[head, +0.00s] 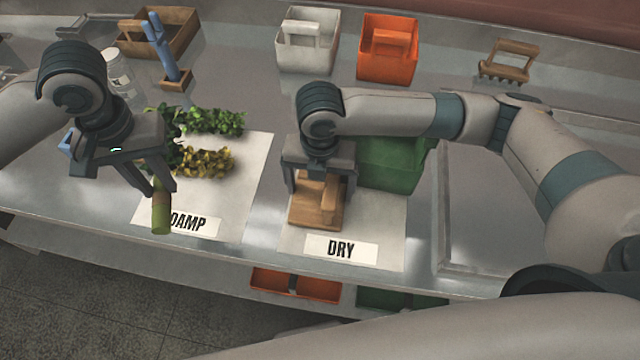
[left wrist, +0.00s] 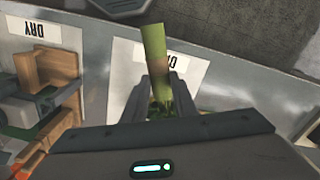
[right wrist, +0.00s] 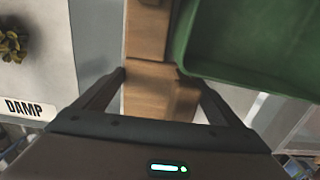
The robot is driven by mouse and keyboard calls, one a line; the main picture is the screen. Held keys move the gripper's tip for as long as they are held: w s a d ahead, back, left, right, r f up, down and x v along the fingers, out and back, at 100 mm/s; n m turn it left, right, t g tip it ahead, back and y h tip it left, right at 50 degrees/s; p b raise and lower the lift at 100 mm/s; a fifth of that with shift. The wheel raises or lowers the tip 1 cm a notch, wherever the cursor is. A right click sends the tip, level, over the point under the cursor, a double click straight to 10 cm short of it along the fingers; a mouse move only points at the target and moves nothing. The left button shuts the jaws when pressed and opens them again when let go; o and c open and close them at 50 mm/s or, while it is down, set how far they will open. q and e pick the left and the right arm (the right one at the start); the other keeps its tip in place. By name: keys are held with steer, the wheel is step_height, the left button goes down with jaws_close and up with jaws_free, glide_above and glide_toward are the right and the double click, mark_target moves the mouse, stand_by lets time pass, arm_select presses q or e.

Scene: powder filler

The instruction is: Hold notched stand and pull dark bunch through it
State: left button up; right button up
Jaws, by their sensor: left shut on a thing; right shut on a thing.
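My left gripper (head: 158,187) is shut on the thick green stem of a bunch (head: 160,215) above the front of the DAMP sheet. The stem, with a brownish band, points toward the table's front edge; it also shows in the left wrist view (left wrist: 154,45). Dark leaves show behind the fingers, partly hidden by the gripper. The wooden notched stand (head: 306,215) is on the DRY sheet. My right gripper (head: 320,185) is shut on it from above; the stand also shows in the right wrist view (right wrist: 150,98). The bunch is well left of the stand. The stand's notch is hidden.
A green bunch (head: 215,121) and a yellowish bunch (head: 207,162) lie on the DAMP sheet (head: 250,165). A green bin (head: 390,165) stands close behind the stand.

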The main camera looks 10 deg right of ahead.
arm_select(q)
steer(key=shift+s+r, duration=0.1)
steer(key=shift+r, duration=0.15)
arm_select(e)
steer(key=shift+s+f, duration=0.15)
steer(key=shift+f, duration=0.1)
stand_by(0.4)
steer(key=o, duration=1.1)
arm_select(q)
steer(key=shift+f, duration=0.1)
arm_select(e)
steer(key=shift+r, duration=0.1)
steer(key=c, duration=0.9)
steer(key=shift+o, duration=0.2)
steer(key=shift+w, duration=0.2)
